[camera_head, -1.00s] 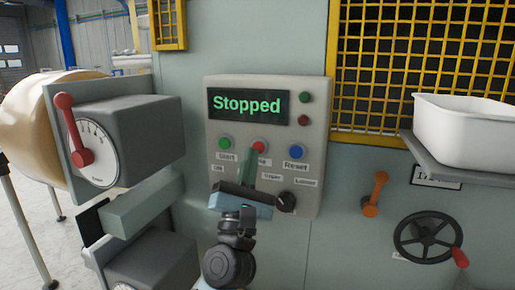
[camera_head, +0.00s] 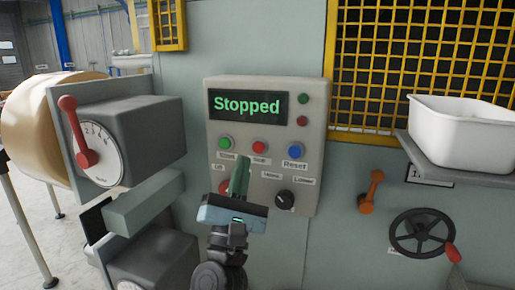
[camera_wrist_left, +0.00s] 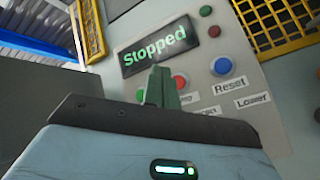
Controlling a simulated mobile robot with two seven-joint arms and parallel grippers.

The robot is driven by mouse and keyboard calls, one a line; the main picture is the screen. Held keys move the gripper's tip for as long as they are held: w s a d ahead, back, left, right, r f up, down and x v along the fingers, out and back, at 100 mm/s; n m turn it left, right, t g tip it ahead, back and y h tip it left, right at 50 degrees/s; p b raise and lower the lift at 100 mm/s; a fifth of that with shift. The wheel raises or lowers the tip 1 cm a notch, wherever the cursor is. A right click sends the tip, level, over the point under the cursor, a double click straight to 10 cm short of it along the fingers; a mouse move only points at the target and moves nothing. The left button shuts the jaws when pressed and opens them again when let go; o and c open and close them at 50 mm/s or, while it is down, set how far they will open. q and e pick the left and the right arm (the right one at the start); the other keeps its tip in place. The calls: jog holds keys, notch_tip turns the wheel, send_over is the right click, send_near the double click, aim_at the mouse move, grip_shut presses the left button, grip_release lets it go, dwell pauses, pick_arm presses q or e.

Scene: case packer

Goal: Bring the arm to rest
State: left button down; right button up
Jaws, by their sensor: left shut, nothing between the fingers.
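My left gripper (camera_head: 241,165) is in front of the lower part of the control panel (camera_head: 312,150). Its green fingers are together with nothing between them, pointing up below the buttons. The fingers also show in the left wrist view (camera_wrist_left: 163,88), in front of the panel. The display (camera_head: 247,105) reads "Stopped". A green button (camera_head: 226,143), a red button (camera_head: 259,147) and a blue Reset button (camera_head: 295,150) are in a row, clear of the fingers in the head view. A red control at the lower left of the panel is partly hidden by the gripper. My right gripper is not in view.
A grey box with a dial and red lever (camera_head: 76,132) stands to the left. To the right are an orange handle (camera_head: 372,190), a black handwheel (camera_head: 423,233) and a white bin (camera_head: 463,130) on a shelf. Yellow mesh (camera_head: 420,60) is above.

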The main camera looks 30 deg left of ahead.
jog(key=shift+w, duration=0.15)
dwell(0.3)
pick_arm(q)
jog(key=s+d+f+m+g+h, duration=0.1)
jog(key=d+f+m+g+h, duration=0.2)
jog(key=f+m, duration=0.55)
jog(key=s+d+f+m+g+h+p, duration=0.1)
jog(key=s+d+f+m+h, duration=0.15)
jog(key=f+m+h, duration=0.6)
jog(key=d+f+m+g, duration=0.3)
jog(key=f+m, duration=0.2)
jog(key=f, duration=0.7)
jog(key=s+f+m+g, duration=1)
jog(key=s+f+m, duration=0.2)
jog(key=s+f, duration=1.2)
jog(key=shift+s+d+f+m+y+p, duration=0.25)
jog(key=shift+f+m+y+p, duration=0.1)
jog(key=shift+f, duration=0.1)
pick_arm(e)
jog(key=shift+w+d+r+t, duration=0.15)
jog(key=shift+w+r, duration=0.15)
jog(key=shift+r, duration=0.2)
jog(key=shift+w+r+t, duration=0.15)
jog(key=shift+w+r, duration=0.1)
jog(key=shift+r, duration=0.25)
